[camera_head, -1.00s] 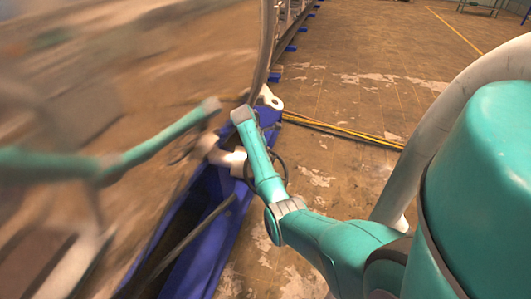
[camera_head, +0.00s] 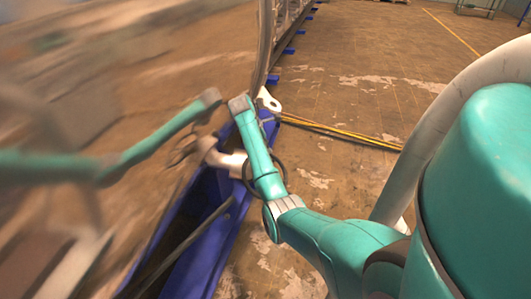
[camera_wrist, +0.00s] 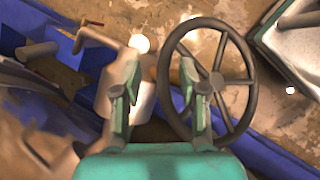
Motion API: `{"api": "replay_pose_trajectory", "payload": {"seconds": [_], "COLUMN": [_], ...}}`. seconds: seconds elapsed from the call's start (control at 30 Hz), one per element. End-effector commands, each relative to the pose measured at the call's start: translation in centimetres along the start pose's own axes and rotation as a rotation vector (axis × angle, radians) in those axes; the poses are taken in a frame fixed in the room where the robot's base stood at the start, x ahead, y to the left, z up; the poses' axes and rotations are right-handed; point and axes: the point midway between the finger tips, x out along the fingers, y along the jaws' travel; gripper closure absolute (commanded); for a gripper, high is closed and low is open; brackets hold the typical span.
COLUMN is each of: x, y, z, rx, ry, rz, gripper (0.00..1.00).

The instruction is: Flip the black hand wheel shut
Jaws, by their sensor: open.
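The black hand wheel (camera_wrist: 253,80) shows almost face-on in the wrist view, with its spokes and hub in sight. In the head view, part of its dark ring (camera_head: 284,174) shows behind my arm. My gripper (camera_wrist: 158,66) is open and empty. The left side of the rim lies between its two fingers in the wrist picture. The right finger overlaps the inside of the ring, left of the hub, and hides part of it. I cannot tell how deep the fingers reach or whether they touch the wheel. The head view does not show the fingers clearly.
A pale pipe elbow (camera_head: 227,160) sits left of the wheel, above a blue frame (camera_head: 214,262). A curved, blurry reflective chamber wall (camera_head: 120,110) fills the left and mirrors my arm. Yellow cables (camera_head: 340,131) cross the worn floor. Open floor lies at the back right.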

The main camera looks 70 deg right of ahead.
Motion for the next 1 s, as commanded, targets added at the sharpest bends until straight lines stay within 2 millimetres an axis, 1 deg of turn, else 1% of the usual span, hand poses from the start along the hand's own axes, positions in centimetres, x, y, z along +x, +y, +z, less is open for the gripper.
{"api": "replay_pose_trajectory", "payload": {"seconds": [0.03, 0.1, 0.2, 0.33, 0.5, 1.0], "x": [-0.9, -2.0, -3.1, -4.1, -4.5, -4.5], "y": [0.2, 0.3, 0.4, 0.6, 0.6, 0.6], "z": [0.4, 0.9, 1.5, 2.0, 2.1, 2.1], "rx": [0.002, 0.001, 0.002, 0.001, 0.0, 0.0], "ry": [0.0, 0.0, 0.0, 0.0, 0.0, 0.0], "rz": [0.003, 0.003, 0.001, 0.001, 0.0, 0.0], "gripper": [0.57, 0.57, 0.57, 0.57, 0.57, 0.57]}}
